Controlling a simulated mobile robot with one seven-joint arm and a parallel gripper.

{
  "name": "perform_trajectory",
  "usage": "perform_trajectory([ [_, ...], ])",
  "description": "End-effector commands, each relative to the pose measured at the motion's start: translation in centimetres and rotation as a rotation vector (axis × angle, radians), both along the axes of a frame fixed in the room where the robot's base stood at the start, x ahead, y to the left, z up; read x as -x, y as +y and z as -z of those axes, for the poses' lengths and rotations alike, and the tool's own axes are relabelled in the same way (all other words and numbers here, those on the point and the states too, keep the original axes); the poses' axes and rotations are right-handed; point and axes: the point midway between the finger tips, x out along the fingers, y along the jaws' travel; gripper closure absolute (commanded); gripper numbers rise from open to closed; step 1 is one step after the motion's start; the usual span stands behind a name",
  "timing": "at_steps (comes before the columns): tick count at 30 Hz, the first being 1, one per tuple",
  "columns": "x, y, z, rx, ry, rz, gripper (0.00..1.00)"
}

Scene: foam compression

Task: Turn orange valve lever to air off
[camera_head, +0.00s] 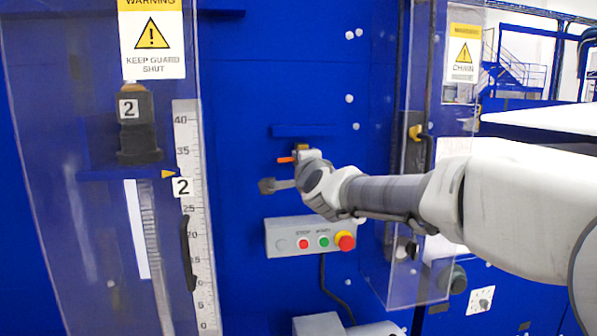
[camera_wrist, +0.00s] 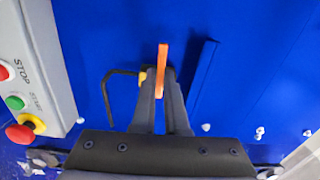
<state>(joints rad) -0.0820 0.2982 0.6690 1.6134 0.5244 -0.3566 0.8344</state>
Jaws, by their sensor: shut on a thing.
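The orange valve lever (camera_wrist: 162,70) sticks out between my gripper's fingertips in the wrist view. In the head view the lever's orange end (camera_head: 286,159) shows just left of my gripper (camera_head: 302,160) and points left, roughly level. My gripper (camera_wrist: 160,88) is shut on the lever, one finger on each side. A small yellow part (camera_wrist: 142,76) shows beside the left finger. The valve body is mostly hidden behind my gripper and wrist.
A control box (camera_head: 310,237) with stop, start and red emergency buttons sits just below my gripper. A blue ledge (camera_head: 303,131) is just above. Clear guards stand left (camera_head: 75,200) and right (camera_head: 377,200) of my arm.

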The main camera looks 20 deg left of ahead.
Motion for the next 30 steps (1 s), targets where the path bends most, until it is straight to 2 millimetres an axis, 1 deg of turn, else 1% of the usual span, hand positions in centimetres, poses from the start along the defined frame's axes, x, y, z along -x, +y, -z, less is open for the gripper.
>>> perform_trajectory([
  [7, 0.00, 0.02, -0.12, -0.052, 0.031, 0.000, 1.00],
  [21, 0.00, 0.02, -0.23, -0.061, 0.036, 0.000, 1.00],
  [22, 0.00, 0.02, -0.23, -0.061, 0.036, 0.000, 0.84],
  [26, -0.01, 0.01, -0.21, -0.060, 0.036, 0.000, 0.60],
  [27, -0.01, 0.01, -0.21, -0.060, 0.036, 0.000, 0.59],
  [30, -0.01, 0.01, -0.19, -0.059, 0.035, 0.000, 0.59],
])
